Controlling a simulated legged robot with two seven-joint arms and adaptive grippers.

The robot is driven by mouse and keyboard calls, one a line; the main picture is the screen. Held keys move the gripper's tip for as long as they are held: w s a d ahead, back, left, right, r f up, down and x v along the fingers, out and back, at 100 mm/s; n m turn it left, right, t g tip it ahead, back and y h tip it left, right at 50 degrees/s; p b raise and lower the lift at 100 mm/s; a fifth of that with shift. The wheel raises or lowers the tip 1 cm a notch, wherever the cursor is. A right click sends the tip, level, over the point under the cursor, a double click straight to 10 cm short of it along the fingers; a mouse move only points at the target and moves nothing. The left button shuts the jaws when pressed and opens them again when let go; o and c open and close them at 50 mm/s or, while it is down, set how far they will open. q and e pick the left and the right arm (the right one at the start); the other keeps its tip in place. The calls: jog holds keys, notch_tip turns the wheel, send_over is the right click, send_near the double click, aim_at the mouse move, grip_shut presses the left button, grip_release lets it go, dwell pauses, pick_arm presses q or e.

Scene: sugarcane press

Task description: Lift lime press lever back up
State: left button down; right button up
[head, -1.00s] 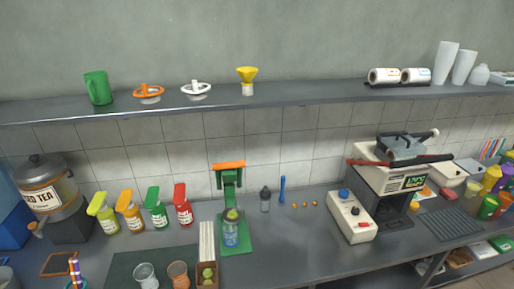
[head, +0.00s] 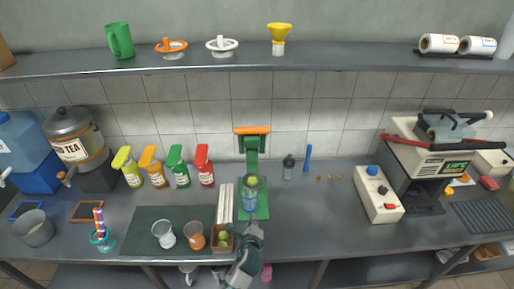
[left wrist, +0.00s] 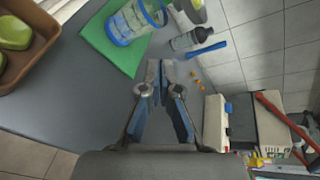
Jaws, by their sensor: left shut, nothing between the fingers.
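The green lime press (head: 252,160) stands on its green base at the back middle of the counter. Its lever, with an orange handle (head: 252,130), is at the top of the press. A clear cup with blue rims (head: 250,199) stands on the base, with a green lime shape just above it; the cup also shows in the left wrist view (left wrist: 135,20). My left gripper (head: 254,222) is in front of the press, below the lever and apart from it. It is shut and empty, with its fingertips (left wrist: 163,68) together in the left wrist view. My right gripper is out of view.
A brown box of limes (head: 222,240) sits just left of my gripper. White sticks (head: 225,203) stand left of the press. A grey bottle (head: 288,167) and blue tool (head: 308,157) are at right. A shelf (head: 200,66) runs above. Counter space right of the press is mostly clear.

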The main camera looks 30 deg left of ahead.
pick_arm(q)
jog(key=w+a+r+m+t+y, duration=0.1)
jog(key=w+r+m, duration=0.15)
jog(key=r, duration=0.35)
jog(key=w+a+r+m+t+y, duration=0.1)
jog(key=r+m+t, duration=0.15)
jog(key=r, duration=0.35)
jog(key=m+t+y, duration=0.1)
jog(key=m+y, duration=0.2)
jog(key=m, duration=0.2)
send_near(253, 129)
jog(key=w+a, duration=0.1)
jog(key=w, duration=0.1)
jog(key=w+a+p, duration=0.1)
jog(key=w+a, duration=0.1)
jog(key=shift+w+a+f, duration=0.15)
jog(key=shift+w+a, duration=0.1)
jog(key=shift+w, duration=0.05)
jog(key=shift+w+a+h, duration=0.15)
jog(key=shift+w+h, duration=0.15)
jog(key=shift+w, duration=0.05)
jog(key=w+a+r+p, duration=0.1)
jog(key=w, duration=0.1)
jog(key=w+a+r, duration=0.1)
jog(key=w+r, duration=0.1)
jog(key=shift+a+p, duration=0.2)
jog(key=shift+p, duration=0.2)
jog(key=shift+a+r, duration=0.1)
jog(key=shift+a, duration=0.05)
jog(key=shift+r, duration=0.1)
